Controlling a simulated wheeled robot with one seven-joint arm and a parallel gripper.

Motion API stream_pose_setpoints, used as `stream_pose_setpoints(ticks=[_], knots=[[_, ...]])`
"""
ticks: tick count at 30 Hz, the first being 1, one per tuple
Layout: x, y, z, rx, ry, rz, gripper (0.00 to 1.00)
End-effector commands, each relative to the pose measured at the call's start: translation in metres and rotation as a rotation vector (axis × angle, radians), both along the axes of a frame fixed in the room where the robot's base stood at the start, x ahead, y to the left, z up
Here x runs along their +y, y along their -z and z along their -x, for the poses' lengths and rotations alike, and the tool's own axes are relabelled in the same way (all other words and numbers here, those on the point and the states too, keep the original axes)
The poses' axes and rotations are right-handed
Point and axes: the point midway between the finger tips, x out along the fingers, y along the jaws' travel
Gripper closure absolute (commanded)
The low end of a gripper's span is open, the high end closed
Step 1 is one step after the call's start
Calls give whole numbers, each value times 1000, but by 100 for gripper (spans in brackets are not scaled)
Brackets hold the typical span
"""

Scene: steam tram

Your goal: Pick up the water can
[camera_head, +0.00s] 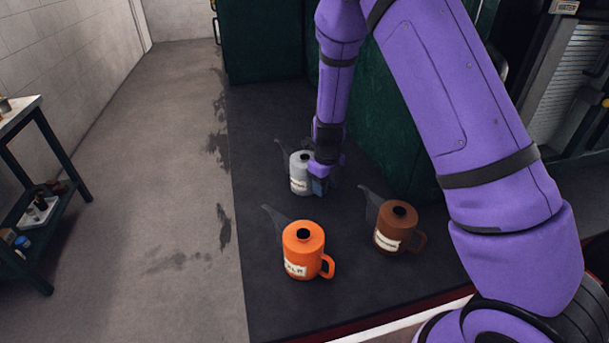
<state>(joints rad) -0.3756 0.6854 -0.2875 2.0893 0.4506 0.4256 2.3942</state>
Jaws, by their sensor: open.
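Three spouted cans with labels stand upright on the dark floor plate. A light grey can (299,184) is farthest back; its label is too small to read. An orange can (303,243) is at the front, its label seeming to end in "LM". A brown can (398,216) stands to the right, its label unreadable. I cannot tell from the labels which can holds water. My gripper (320,184) is open at the right side of the grey can, where it hides that side and any handle. I cannot tell whether it touches the can.
The dark floor plate (262,265) has a red and white front edge. Dark green panels (262,45) rise behind the cans. A shelf table (22,115) with small items stands at the far left. The grey floor (150,150) between is clear.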

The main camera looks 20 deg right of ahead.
Motion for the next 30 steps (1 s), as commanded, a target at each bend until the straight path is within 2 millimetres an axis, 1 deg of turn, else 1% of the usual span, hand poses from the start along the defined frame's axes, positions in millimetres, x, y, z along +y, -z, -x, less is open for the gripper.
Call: stream_pose_setpoints(ticks=[1, 2, 3, 5, 6, 7, 20, 23, 25, 30], knots=[[0, 0, 0, 0, 0, 0, 58], [0, 0, 0, 0, 0, 0, 65], [0, 0, 0, 0, 0, 0, 74], [0, 0, 0, 0, 0, 0, 88], [0, 0, 0, 0, 0, 0, 97], [0, 0, 0, 0, 0, 0, 100], [0, -3, -1, -2, -1, 0, 100], [1, -12, -1, -4, -2, 0, 100], [1, -23, -1, -4, -2, 0, 100], [1, -56, -1, -5, -4, -1, 100]])
